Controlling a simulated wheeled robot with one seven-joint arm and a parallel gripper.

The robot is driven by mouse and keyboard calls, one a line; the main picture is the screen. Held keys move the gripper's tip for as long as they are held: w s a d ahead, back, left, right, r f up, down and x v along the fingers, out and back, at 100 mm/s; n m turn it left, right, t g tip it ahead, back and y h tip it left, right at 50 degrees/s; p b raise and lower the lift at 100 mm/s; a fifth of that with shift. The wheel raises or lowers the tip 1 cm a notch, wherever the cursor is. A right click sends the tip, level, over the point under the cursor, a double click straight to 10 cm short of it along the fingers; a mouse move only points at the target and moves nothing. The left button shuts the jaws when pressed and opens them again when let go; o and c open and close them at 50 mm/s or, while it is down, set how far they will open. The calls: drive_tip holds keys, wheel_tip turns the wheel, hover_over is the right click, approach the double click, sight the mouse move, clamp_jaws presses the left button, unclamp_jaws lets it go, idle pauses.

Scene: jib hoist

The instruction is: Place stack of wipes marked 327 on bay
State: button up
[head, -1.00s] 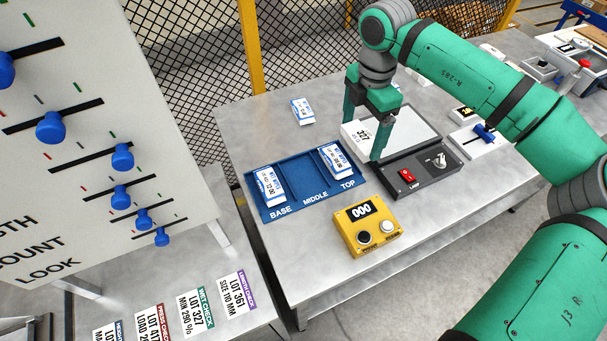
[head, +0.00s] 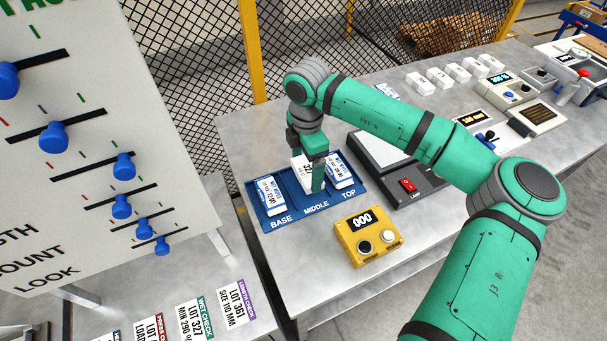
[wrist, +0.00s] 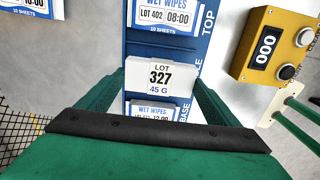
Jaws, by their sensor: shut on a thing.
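The stack of wipes marked 327 (head: 300,172) is white, with "LOT 327 45 G" facing up in the wrist view (wrist: 160,76). My gripper (head: 306,168) is shut on it, one finger on each side. The stack is over the MIDDLE bay of the blue tray (head: 317,210); I cannot tell whether it touches the tray floor. The finger partly hides it in the head view. The BASE bay holds a wet wipes pack (head: 271,194) marked 12:00. The TOP bay holds another wet wipes pack (head: 342,170), reading LOT 402 08:00 in the wrist view (wrist: 165,14).
A yellow counter box (head: 368,236) reading 000 stands just in front of the tray. A dark lamp unit (head: 408,187) with a red switch is to the right. Several white blocks (head: 440,77) stand farther back. A panel with blue sliders (head: 53,137) rises at left.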

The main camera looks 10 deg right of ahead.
sight(304, 171)
drive_tip(key=shift+a+f, duration=0.3)
drive_tip(key=shift+f, duration=1.6)
drive_tip(key=shift+f, duration=0.1)
drive_tip(key=o, duration=1)
drive_tip(key=shift+o, duration=0.2)
wheel_tip(304, 171, up, 12)
